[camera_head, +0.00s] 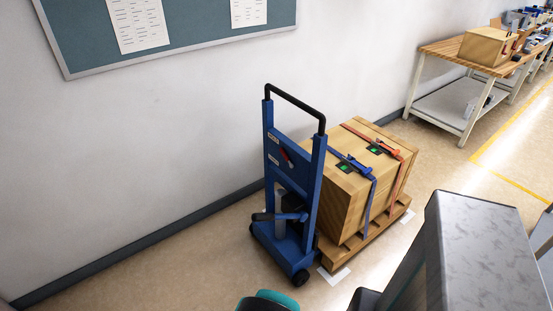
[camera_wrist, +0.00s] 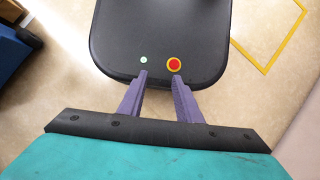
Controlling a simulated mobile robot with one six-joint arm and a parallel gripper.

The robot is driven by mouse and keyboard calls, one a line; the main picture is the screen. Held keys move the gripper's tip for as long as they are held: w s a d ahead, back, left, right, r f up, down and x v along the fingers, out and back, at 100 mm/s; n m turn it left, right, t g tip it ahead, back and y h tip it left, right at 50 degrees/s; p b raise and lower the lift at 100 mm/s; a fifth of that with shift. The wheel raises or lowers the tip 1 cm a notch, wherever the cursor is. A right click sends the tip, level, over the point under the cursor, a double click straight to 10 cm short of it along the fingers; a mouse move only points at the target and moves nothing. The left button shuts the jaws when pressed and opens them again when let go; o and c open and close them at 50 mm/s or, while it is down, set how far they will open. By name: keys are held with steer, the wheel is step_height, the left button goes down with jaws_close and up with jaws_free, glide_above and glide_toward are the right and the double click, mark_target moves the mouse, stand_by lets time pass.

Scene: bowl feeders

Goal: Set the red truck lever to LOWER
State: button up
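The blue pallet truck (camera_head: 317,183) stands upright near the wall in the head view, with a black push handle on top. Its small red lever (camera_head: 285,154) is on the upper panel, between two small white labels (camera_head: 273,138) and (camera_head: 274,159). The labels are too small to read, so I cannot tell the lever's setting. My gripper (camera_wrist: 160,76) shows in the wrist view with two purple fingers apart and nothing between them. It is away from the lever, which I cannot make out in the wrist view.
A strapped wooden crate (camera_head: 335,205) sits on a pallet (camera_head: 354,246) right behind the truck. A workbench (camera_head: 450,50) with a cardboard box (camera_head: 489,46) stands at the upper right. A noticeboard (camera_head: 190,27) hangs on the wall. Floor left of the truck is clear.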

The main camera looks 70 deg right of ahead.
steer(key=shift+o, duration=0.6)
steer(key=w+d+f+m+t+h+b, duration=0.25)
steer(key=w+d+b, duration=0.55)
steer(key=w+d, duration=0.45)
steer(key=w+d+r+m+h+b, duration=0.1)
steer(key=w+d+h+b, duration=0.15)
steer(key=d, duration=0.45)
steer(key=w+d+r+h+b, duration=0.1)
steer(key=w+d+r+b, duration=0.15)
steer(key=d, duration=0.55)
steer(key=w+d+r+m+h+b, duration=0.1)
steer(key=d+b, duration=0.2)
steer(key=d, duration=0.4)
steer(key=s+d+r+m+g+h+b, duration=0.1)
steer(key=d+r+m+h+b, duration=0.25)
steer(key=d, duration=0.65)
steer(key=d+r+g+h+b, duration=0.1)
steer(key=d+r+h+b, duration=0.1)
steer(key=d+r+b, duration=0.6)
steer(key=s+d+r+m+g+h+b, duration=0.1)
steer(key=s+d+r+m+g+b, duration=0.1)
steer(key=s+d+r, duration=0.3)
steer(key=s+d+r+m+g+h+b, duration=0.1)
steer(key=s+d+r+m+g+b, duration=0.1)
steer(key=s+d+r, duration=0.3)
steer(key=d+r, duration=0.4)
steer(key=r, duration=0.1)
steer(key=shift+d+r+m, duration=0.15)
steer(key=shift+r+m, duration=0.15)
steer(key=shift+m, duration=0.1)
